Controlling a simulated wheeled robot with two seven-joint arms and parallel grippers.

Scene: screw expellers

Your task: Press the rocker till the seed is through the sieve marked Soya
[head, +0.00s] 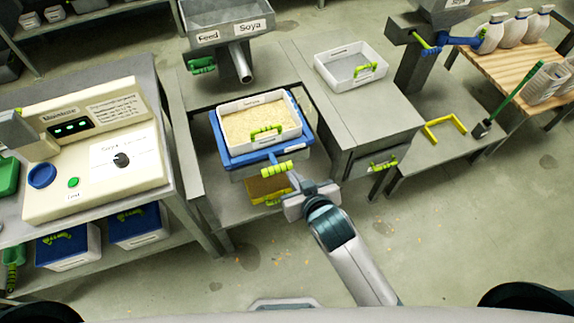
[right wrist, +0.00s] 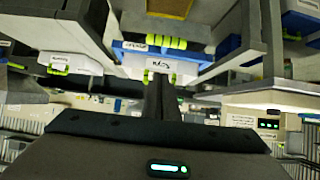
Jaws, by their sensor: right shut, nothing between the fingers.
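A white tray sieve (head: 224,109) full of pale yellow seed sits on a blue frame (head: 228,158) under a metal spout. A blue bar with a ribbed green grip (head: 277,169), which looks like the rocker, juts from the frame's front; the grip also shows in the right wrist view (right wrist: 165,43). A white box front marked Soya (right wrist: 158,63) shows by the blue frame there. My right gripper (head: 292,178) is shut and empty, just beside the grip; I cannot tell if they touch. Its dark fingers show in the right wrist view (right wrist: 160,92). My left gripper is out of view.
A hopper (head: 226,27) marked Feed and Soya stands behind the sieve. A moisture tester (head: 100,150) stands on the left bench. A white tray (head: 335,68) sits on the cabinet at right. A yellow container (head: 262,189) is below the frame. Floor in front is mostly clear.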

